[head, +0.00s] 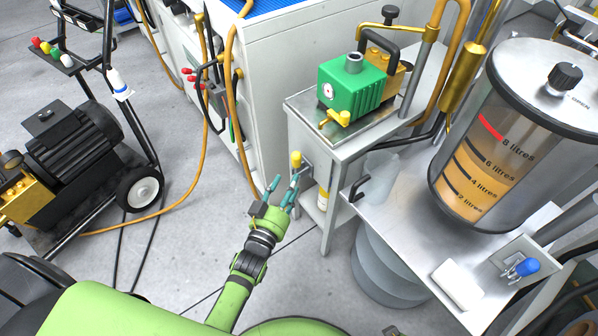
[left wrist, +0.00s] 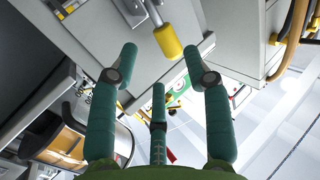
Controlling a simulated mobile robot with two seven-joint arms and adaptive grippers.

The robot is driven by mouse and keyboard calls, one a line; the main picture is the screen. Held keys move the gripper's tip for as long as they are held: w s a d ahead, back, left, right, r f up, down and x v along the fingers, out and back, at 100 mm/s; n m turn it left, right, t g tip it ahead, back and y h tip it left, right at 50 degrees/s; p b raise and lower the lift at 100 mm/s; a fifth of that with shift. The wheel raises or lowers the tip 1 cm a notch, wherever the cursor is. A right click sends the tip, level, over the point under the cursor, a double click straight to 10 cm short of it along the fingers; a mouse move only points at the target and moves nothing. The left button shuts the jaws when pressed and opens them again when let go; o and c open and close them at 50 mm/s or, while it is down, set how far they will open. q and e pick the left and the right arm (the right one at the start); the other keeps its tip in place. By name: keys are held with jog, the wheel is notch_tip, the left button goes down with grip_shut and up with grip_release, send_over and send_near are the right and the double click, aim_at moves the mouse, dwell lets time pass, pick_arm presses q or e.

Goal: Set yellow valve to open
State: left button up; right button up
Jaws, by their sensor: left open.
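The yellow valve handle (head: 296,159) sits on the side of the metal stand, above my left gripper. In the left wrist view the yellow handle (left wrist: 168,41) is a short cylinder on a metal lever, beyond and between the two upper fingertips. My left gripper (head: 284,187) has its teal fingers spread, with nothing between them. It points at the handle, and a gap seems to remain. The fingers also show in the left wrist view (left wrist: 160,62). The valve's body is partly hidden in the head view. My right gripper is not visible.
A green pump (head: 352,84) with another yellow handle (head: 335,118) stands on the metal stand (head: 297,102). A clear litre-marked tank (head: 485,150) and a blue-handled valve (head: 526,267) are at right. A wheeled machine (head: 75,150) stands at left. Floor between is mostly free, with hoses.

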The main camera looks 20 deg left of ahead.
aim_at(297, 165)
pick_arm(q)
jog(key=shift+w+d+r+b, duration=0.15)
jog(key=shift+w+b, duration=0.15)
jog(key=shift+w, duration=1.5)
jog(key=shift+w+d+r+b, duration=0.15)
jog(key=shift+w+b, duration=0.1)
jog(key=shift+w, duration=1.5)
grip_shut()
